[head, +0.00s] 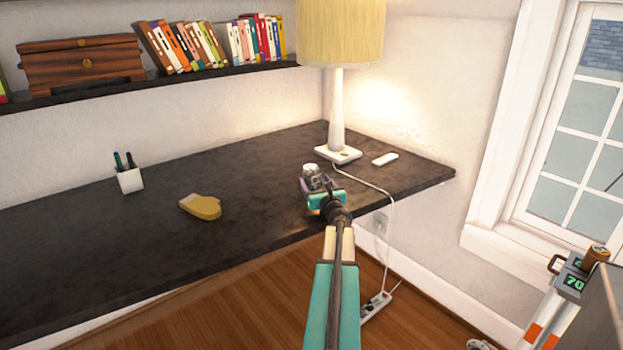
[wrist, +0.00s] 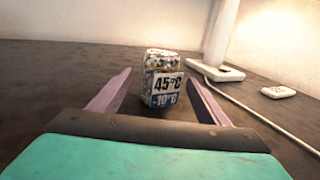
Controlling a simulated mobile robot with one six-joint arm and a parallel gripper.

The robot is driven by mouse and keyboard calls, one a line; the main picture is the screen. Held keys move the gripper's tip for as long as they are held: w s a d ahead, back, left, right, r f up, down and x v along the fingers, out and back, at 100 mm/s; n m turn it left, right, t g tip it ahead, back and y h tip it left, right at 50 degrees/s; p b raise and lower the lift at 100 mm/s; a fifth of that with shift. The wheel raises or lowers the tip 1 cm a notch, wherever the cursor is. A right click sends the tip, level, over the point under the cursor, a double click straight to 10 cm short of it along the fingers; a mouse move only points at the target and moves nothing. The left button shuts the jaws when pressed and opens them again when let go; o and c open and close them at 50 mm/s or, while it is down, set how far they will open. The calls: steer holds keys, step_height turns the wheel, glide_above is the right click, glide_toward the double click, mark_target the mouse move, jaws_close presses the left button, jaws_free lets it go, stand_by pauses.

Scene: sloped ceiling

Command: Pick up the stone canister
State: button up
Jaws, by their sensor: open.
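The stone canister (wrist: 160,80) stands upright on the dark desk, with a speckled grey top and a label reading 45°C and -10°C. In the wrist view my gripper (wrist: 158,92) is open, with one finger on each side of the canister.
A white lamp (head: 337,115) stands behind the canister, its cord running over the desk edge. A small white object (head: 385,159) lies to its right. The desk (head: 90,240) between is clear.

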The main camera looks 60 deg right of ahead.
mark_target(313, 170)
stand_by(0.3)
steer(key=shift+p+x, duration=0.3)
steer(key=shift+x, duration=2.3)
steer(key=shift+c, duration=0.6)
steer(key=c, duration=1.4)
steer(key=shift+r, duration=0.15)
steer(key=shift+r, duration=0.55)
steer(key=shift+s+a+r, duration=0.15)
steer(key=shift+s+r, duration=0.05)
steer(key=shift+r, duration=0.35)
steer(key=shift+s+a+r, duration=0.1)
steer(key=shift+s+r, duration=0.1)
steer(key=shift+r, duration=0.4)
steer(key=v, duration=0.5)
steer(key=s+d+r+v, duration=0.1)
steer(key=v, duration=0.4)
steer(key=d+v, duration=0.1)
steer(key=v, duration=0.4)
steer(key=shift+s+r, duration=0.2)
steer(key=shift+s, duration=0.1)
